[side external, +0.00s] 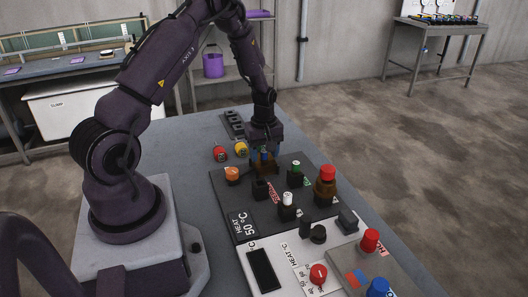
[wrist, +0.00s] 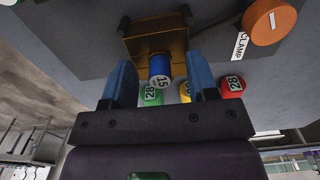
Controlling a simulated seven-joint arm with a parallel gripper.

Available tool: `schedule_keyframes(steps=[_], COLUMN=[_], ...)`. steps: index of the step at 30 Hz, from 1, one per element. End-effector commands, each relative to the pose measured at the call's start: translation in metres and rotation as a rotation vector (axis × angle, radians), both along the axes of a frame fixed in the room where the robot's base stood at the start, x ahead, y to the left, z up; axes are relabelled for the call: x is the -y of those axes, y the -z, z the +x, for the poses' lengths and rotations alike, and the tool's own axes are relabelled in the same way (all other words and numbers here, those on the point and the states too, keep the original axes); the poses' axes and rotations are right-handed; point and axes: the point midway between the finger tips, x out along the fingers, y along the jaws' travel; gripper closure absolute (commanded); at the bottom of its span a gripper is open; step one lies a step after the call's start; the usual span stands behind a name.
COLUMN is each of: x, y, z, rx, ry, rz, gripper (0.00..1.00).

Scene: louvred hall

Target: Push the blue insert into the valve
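The blue insert (wrist: 160,66) has a white label reading 15 and shows between my fingers in the wrist view. It overlaps the near edge of a brass-brown block (wrist: 158,43), which looks like the valve; how deep it sits I cannot tell. In the side view the blue insert (side external: 264,154) shows just under my gripper, at the brown block (side external: 264,168). My gripper (wrist: 160,64) is pointed down there, with its two blue fingers apart on either side of the insert. A gap shows on each side, so it is open.
Red (side external: 220,153) and yellow (side external: 241,149) capped pieces stand beside the dark board, near the orange clamp knob (side external: 232,174). A green-topped vial (side external: 296,168), a white-topped vial (side external: 287,199) and a red-capped brown bottle (side external: 326,186) stand nearby. The heater panel (side external: 290,262) is in front.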

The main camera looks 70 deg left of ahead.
Motion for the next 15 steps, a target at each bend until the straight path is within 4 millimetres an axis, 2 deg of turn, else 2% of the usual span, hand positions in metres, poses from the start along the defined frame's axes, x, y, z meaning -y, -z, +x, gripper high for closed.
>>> schedule_keyframes(steps=[5, 15], x=[0.000, 0.000], y=[-0.003, -0.041], z=[0.000, 0.000], rx=[0.001, 0.002], ry=[0.000, 0.000], rz=[0.001, 0.002], gripper=[0.46, 0.46])
